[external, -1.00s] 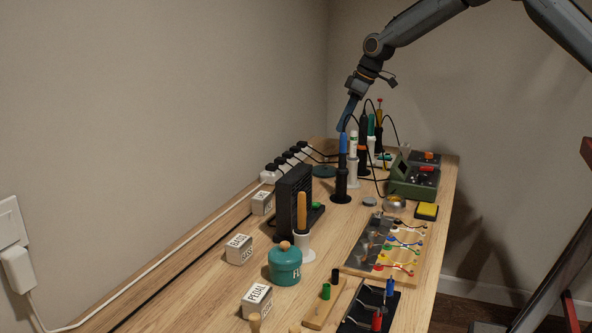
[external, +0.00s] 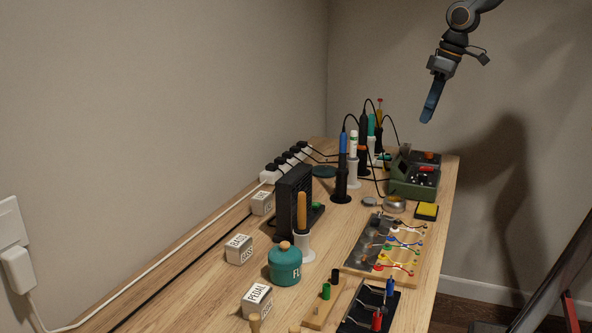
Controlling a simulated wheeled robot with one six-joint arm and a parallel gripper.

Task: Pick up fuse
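My gripper (external: 426,118) hangs in the air above the far right part of the bench, with its bluish fingers pointing down. It is seen side-on, so I cannot tell whether the fingers are apart or together, and no object shows between them. It is apart from everything on the bench. I cannot make out a fuse for certain among the small parts on the workbench (external: 205,285). The green device with a dark panel (external: 412,182) stands below my gripper at the far right of the bench.
Tall tools in stands, one blue-handled (external: 343,143), rise at the back with looping cables. A dark upright unit (external: 292,203), a teal FL jar (external: 284,262) and white labelled boxes (external: 239,249) stand nearer. A wooden board with coloured wires (external: 350,268) lies at the right.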

